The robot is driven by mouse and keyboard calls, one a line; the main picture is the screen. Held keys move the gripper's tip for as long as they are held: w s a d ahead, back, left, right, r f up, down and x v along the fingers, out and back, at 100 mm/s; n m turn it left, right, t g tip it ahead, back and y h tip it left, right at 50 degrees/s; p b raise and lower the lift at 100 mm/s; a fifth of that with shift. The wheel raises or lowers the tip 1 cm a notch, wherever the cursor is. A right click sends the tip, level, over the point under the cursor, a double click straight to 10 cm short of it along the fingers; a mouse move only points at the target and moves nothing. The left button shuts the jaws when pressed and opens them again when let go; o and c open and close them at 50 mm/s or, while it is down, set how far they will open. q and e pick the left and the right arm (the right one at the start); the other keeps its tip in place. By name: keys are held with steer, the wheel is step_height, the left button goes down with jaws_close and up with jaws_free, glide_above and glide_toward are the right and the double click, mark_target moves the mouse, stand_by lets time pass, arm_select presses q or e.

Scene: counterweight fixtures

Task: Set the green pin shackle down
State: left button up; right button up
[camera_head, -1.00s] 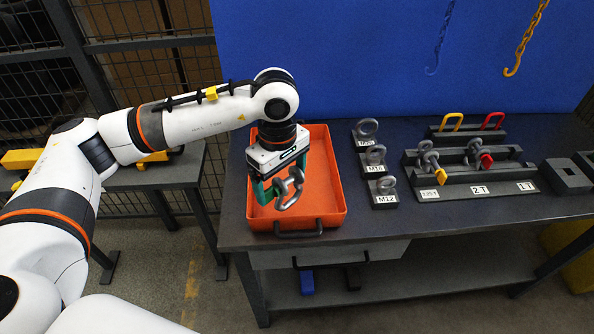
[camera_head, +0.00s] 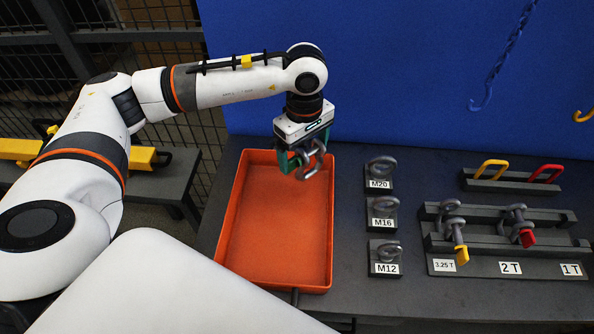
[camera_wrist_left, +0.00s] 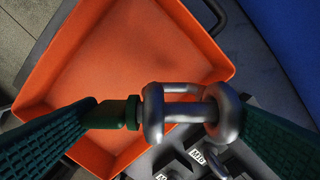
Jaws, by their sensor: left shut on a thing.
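The green pin shackle is a grey metal bow shackle (camera_head: 313,163) with a green pin head, clear in the left wrist view (camera_wrist_left: 154,112). My left gripper (camera_head: 301,160) is shut on it, with one green finger at the pin head and the other at the opposite side. It holds the shackle above the far right part of the orange tray (camera_head: 275,225), near the tray's rim. The tray is empty where visible. My right gripper is not in view.
Eyebolts on blocks labelled M20 (camera_head: 379,174), M16 (camera_head: 382,213) and M12 (camera_head: 384,257) stand right of the tray. A rack (camera_head: 485,268) labelled 3.25 T, 2 T and 1 T holds yellow-pin (camera_head: 459,255) and red-pin (camera_head: 527,238) shackles; its 1 T place looks bare.

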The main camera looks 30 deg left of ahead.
mark_target(303, 166)
arm_select(q)
step_height(303, 166, down, 4)
steer(key=shift+s+r+p, duration=0.1)
steer(key=shift+s+p, duration=0.05)
steer(key=shift+p, duration=0.3)
steer(key=shift+f, duration=0.65)
step_height(303, 166, down, 2)
steer(key=shift+f+p, duration=0.1)
steer(key=shift+p, duration=0.5)
steer(key=shift+f, duration=0.3)
steer(key=o, duration=1)
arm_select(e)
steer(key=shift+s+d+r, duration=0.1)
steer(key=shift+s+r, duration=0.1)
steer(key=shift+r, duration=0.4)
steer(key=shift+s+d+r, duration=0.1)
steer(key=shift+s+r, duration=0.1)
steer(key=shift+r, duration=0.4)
arm_select(q)
steer(key=shift+r, duration=0.1)
